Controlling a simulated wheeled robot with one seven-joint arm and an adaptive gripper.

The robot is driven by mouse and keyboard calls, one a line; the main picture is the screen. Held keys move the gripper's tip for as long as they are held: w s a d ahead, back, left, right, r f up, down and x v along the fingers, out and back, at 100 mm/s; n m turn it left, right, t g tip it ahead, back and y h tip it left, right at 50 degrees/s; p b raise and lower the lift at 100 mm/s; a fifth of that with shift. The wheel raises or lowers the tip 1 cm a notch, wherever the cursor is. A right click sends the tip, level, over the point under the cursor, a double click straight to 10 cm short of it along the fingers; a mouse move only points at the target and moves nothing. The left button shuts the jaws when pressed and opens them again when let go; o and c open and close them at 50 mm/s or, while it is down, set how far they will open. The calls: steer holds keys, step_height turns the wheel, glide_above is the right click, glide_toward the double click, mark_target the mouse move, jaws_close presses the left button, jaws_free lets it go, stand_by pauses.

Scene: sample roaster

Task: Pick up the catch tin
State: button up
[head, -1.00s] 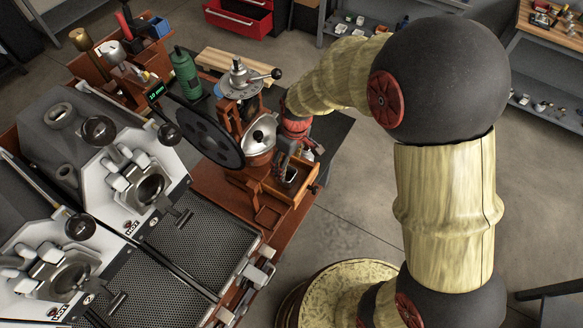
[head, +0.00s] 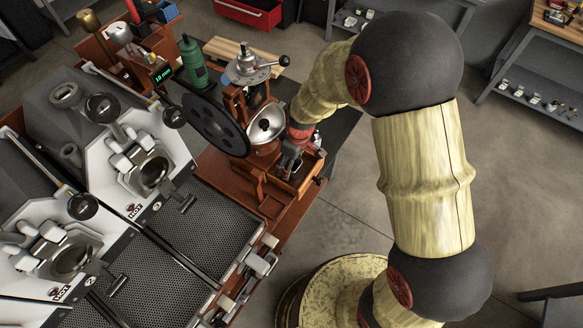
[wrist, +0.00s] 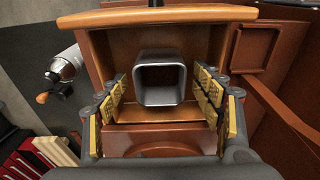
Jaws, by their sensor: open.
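The catch tin (wrist: 160,98) is a small grey metal square cup with rounded corners. It stands upright, with its mouth toward the camera, inside an open wooden drawer (wrist: 165,15) in the wrist view. My gripper (wrist: 160,77) is open, with one yellow-padded finger on each side of the tin. Visible gaps separate both fingers from it. In the head view my gripper (head: 292,160) reaches down into the drawer (head: 306,184) below the grinder, and mostly hides the tin.
The grinder (head: 250,68) with its black wheel (head: 216,125) stands beside my gripper. The roaster (head: 125,150) is at the left. A silver cylinder with a wooden knob (wrist: 66,63) lies outside the drawer's left wall. Open floor lies to the right.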

steer(key=shift+c, duration=0.2)
steer(key=c, duration=1.1)
steer(key=shift+r, duration=0.1)
steer(key=shift+c, duration=0.7)
